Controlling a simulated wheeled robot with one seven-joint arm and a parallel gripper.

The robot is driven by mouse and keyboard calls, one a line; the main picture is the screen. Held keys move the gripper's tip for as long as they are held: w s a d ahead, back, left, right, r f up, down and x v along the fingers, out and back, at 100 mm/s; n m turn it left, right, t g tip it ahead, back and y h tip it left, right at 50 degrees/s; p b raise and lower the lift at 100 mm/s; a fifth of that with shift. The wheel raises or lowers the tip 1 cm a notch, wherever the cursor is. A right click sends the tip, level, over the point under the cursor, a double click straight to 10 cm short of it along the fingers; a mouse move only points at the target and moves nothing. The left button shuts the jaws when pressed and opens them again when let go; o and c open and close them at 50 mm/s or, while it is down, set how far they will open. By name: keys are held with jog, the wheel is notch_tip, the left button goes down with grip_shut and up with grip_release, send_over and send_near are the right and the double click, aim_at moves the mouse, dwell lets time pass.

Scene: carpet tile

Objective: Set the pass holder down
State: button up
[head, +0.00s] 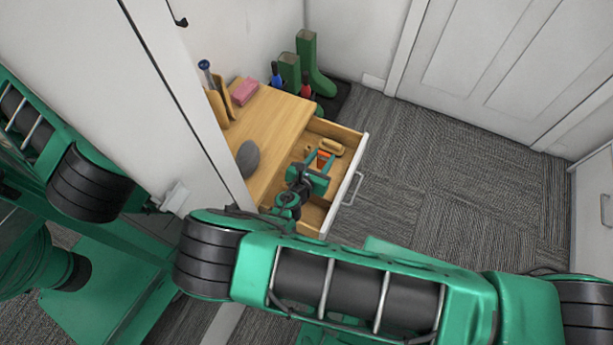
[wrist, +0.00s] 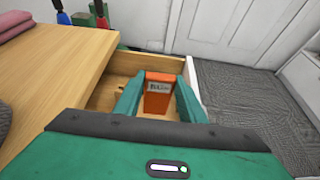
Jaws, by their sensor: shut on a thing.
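The pass holder (wrist: 159,92) is orange with a pale label and stands between the two green fingers of my gripper (wrist: 160,97) in the wrist view. In the head view the orange pass holder (head: 323,156) shows small at the tips of my gripper (head: 320,158). My gripper is shut on it and is over the open wooden drawer (head: 345,137). I cannot tell whether the pass holder touches the drawer floor.
The wooden cabinet top (head: 262,120) beside the drawer carries a dark grey rounded object (head: 247,159), a pink folded cloth (head: 245,91) and a wooden holder (head: 217,104). A tan object (head: 332,146) lies in the drawer. Green boots (head: 313,66) stand behind. Carpet (head: 440,180) to the right is clear.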

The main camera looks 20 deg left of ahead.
aim_at(322, 166)
jog(key=f, duration=0.6)
jog(key=shift+s, duration=0.4)
jog(key=shift+f, duration=2.35)
jog(key=shift+f, duration=0.1)
jog(key=o, duration=1)
